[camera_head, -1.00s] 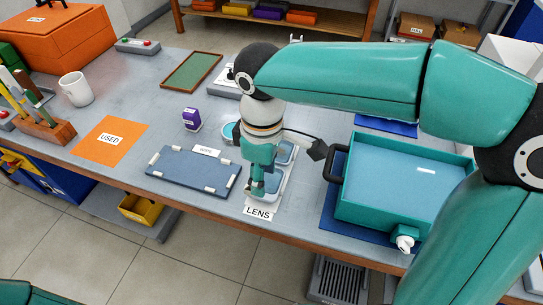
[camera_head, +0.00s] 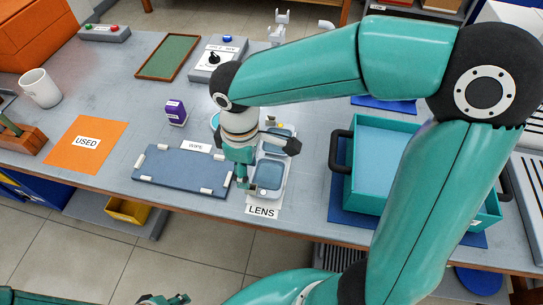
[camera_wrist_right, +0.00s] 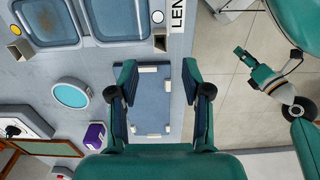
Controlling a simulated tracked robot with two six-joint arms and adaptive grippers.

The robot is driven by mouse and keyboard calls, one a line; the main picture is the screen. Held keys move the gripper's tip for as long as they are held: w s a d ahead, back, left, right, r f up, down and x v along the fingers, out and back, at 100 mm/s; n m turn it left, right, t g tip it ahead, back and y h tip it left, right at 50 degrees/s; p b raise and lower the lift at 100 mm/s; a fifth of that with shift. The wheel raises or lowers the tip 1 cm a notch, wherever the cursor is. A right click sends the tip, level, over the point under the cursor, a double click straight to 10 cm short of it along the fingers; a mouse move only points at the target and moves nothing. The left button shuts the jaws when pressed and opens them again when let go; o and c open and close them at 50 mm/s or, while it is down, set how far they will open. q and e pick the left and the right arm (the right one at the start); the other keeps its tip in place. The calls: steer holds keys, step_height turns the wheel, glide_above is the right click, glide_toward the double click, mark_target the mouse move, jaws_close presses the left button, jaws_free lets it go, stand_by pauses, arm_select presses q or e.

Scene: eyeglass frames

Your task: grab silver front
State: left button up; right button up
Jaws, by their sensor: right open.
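I cannot make out a silver front in either view. My right gripper (camera_head: 243,182) hangs over the gap between the blue wipe mat and the lens tray. In the right wrist view its two fingers (camera_wrist_right: 158,85) are apart with nothing between them. Beyond them lies the blue wipe mat (camera_wrist_right: 148,102) with white corner blocks; it also shows in the head view (camera_head: 180,168). Part of my left gripper (camera_head: 165,299) shows at the bottom edge of the head view.
The white lens tray (camera_head: 263,195) with blue-lined compartments sits right of the mat. A purple bottle (camera_head: 176,112) stands behind the mat. An orange USED sheet (camera_head: 85,147) and a white mug (camera_head: 40,88) are left. A teal bin (camera_head: 345,190) stands right, partly behind my arm.

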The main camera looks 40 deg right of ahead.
mark_target(254, 188)
step_height(254, 188, down, 2)
steer(key=shift+s+f, duration=0.1)
steer(key=shift+s, duration=0.05)
steer(key=f, duration=0.4)
steer(key=shift+s+d, duration=0.4)
steer(key=shift+f, duration=0.45)
jaws_close()
